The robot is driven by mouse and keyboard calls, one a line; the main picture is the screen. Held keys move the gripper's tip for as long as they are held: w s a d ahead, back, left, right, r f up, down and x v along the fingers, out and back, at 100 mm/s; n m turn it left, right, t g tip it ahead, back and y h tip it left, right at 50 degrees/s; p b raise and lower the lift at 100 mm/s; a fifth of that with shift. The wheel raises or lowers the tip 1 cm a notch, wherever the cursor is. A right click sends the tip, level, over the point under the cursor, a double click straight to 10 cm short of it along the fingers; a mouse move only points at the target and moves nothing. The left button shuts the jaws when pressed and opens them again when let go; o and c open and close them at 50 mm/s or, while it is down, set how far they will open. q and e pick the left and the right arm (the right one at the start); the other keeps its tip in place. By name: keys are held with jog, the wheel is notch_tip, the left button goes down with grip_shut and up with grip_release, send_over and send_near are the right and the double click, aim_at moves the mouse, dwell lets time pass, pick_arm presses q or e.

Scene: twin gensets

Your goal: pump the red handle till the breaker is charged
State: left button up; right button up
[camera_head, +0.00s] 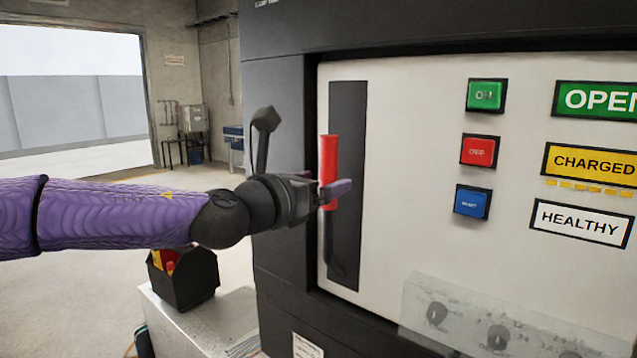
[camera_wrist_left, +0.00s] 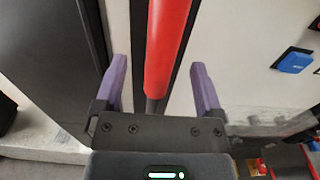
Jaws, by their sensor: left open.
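The red handle (camera_head: 329,160) stands upright in front of a dark vertical slot (camera_head: 347,110) in the white breaker panel (camera_head: 410,170). My left gripper (camera_head: 332,192) is at the handle's lower part. In the left wrist view the red handle (camera_wrist_left: 166,45) runs between the two purple fingers of the left gripper (camera_wrist_left: 158,68), with gaps on both sides. The gripper is open around it. The yellow indicator (camera_head: 592,163) reads CHARGED, with a row of several yellow bars (camera_head: 590,187) below it. My right gripper is not in view.
Green, red and blue buttons (camera_head: 486,95) (camera_head: 479,150) (camera_head: 471,202) sit right of the slot. A clear cover (camera_head: 470,315) juts out at the panel's bottom. A dark box with a red and yellow part (camera_head: 183,275) stands on a pale cabinet (camera_head: 205,325) below my left arm.

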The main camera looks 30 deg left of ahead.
pick_arm(q)
jog(key=shift+s+r, duration=0.1)
jog(key=s+p, duration=0.3)
jog(key=s, duration=0.1)
jog(key=shift+a+r, duration=0.25)
jog(key=shift+r, duration=0.05)
jog(key=s+b, duration=0.2)
jog(key=s, duration=0.1)
jog(key=s+b, duration=0.1)
jog(key=shift+s+a+f, duration=0.15)
jog(key=shift+s+f, duration=0.25)
